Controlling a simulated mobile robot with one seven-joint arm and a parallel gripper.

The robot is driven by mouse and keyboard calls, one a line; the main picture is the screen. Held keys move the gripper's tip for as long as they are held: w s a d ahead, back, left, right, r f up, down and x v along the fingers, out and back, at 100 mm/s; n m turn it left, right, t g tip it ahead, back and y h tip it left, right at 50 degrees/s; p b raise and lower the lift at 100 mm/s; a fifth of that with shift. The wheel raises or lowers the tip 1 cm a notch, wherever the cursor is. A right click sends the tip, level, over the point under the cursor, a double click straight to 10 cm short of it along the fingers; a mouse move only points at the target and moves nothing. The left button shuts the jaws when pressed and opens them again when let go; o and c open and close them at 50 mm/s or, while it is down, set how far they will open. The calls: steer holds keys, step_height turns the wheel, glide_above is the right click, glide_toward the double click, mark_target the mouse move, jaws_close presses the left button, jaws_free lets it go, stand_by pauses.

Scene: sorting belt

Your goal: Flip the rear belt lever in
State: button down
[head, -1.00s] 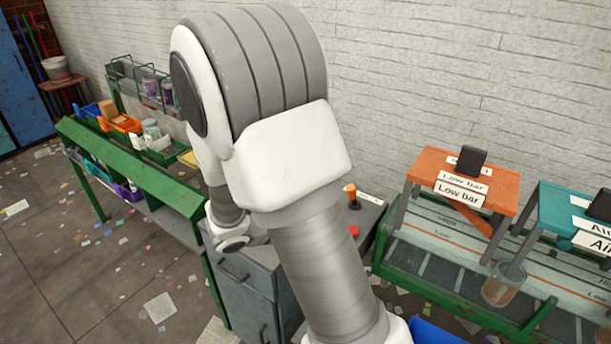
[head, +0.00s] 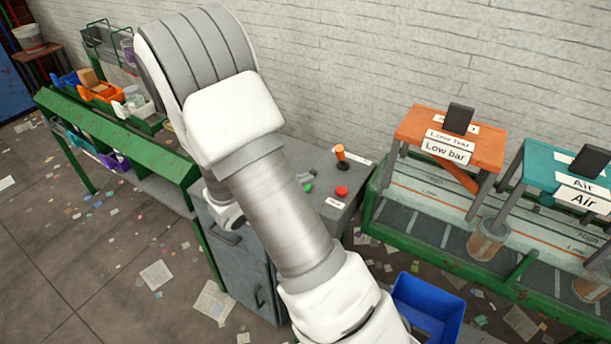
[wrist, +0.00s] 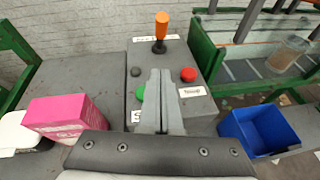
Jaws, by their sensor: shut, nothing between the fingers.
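A lever with an orange handle (head: 340,153) stands upright on a grey control box (head: 335,212). It also shows in the wrist view, where the orange handle (wrist: 160,27) is at the top centre with a label behind it, too small to read. My gripper (wrist: 160,75) is shut and empty. In the wrist view its fingertips lie over the box, below the lever and apart from it in the picture. In the head view my arm hides the gripper and part of the box. No second lever shows.
A red button (wrist: 188,74) and a green button (wrist: 140,92) flank the fingers on the box. A blue bin (wrist: 258,130) is at right, a pink box (wrist: 56,115) at left. The belt with the orange Low bar stand (head: 450,138) is to the right.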

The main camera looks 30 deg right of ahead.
mark_target(338, 157)
steer(key=x, duration=0.7)
steer(key=shift+d+f, duration=0.1)
steer(key=shift+d, duration=0.15)
steer(key=shift+w+d+r+p, duration=0.2)
steer(key=shift+d+r, duration=0.15)
steer(key=shift+d, duration=0.15)
steer(key=shift+w+d+r+p, duration=0.2)
steer(key=shift+d+r, duration=0.15)
steer(key=shift+d, duration=0.15)
steer(key=shift+w+d+r, duration=0.2)
steer(key=shift+d, duration=0.35)
steer(key=shift+r, duration=0.15)
